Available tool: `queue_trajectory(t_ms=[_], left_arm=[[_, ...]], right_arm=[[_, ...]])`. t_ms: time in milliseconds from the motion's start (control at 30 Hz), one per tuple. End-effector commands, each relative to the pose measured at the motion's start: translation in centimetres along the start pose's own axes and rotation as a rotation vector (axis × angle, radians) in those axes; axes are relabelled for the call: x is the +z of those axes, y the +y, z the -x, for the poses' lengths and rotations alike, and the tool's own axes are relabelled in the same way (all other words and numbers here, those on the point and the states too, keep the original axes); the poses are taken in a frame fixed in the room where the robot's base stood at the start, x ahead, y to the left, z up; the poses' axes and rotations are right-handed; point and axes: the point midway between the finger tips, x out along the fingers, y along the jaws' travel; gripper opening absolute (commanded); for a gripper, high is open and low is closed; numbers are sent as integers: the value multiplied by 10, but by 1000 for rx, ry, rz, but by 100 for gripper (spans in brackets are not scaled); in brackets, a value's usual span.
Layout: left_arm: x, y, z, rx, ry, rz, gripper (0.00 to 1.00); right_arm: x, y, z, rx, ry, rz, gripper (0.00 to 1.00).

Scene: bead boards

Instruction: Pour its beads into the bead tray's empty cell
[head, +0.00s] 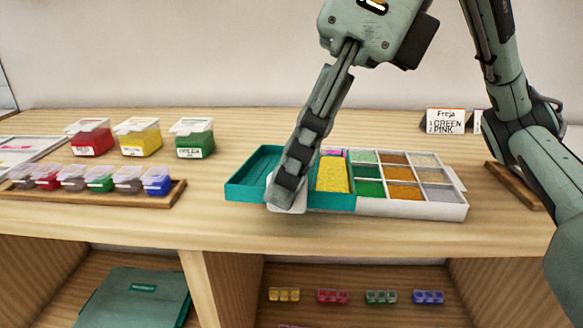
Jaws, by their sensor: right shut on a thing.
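The teal bead tray (239,187) sits on the bench. It has a yellow-filled cell (333,174) and a pink patch (333,153) behind it. Its left part looks bare teal, but my arm hides some of it. A white divided tray (462,206) adjoins it on the right, with green, orange and grey beads in its cells. My right gripper (285,190) comes down over the teal tray's front middle. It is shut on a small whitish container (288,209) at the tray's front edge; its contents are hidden. My left gripper is not in view.
Red (89,139), yellow (138,138) and green (192,140) tubs stand at the left. A wooden rack (105,203) holds several small lidded boxes. A name card (445,120) reads "Freja", green, pink. Several small bead boxes (332,296) lie on the lower shelf. Bench behind the trays is clear.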

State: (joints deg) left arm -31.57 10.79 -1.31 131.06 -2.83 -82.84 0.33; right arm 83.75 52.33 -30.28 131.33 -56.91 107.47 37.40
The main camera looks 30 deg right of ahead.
Motion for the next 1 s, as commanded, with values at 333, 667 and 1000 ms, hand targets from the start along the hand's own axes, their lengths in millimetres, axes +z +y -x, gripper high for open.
queue_trajectory(t_ms=[333, 667, 1000], left_arm=[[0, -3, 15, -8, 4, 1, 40], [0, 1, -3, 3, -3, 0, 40], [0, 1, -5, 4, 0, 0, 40]], right_arm=[[1, -8, 2, 64, -1, -29, 0], [10, -16, 23, 185, -2, -79, 0], [10, -16, 24, 192, -1, -81, 0]])
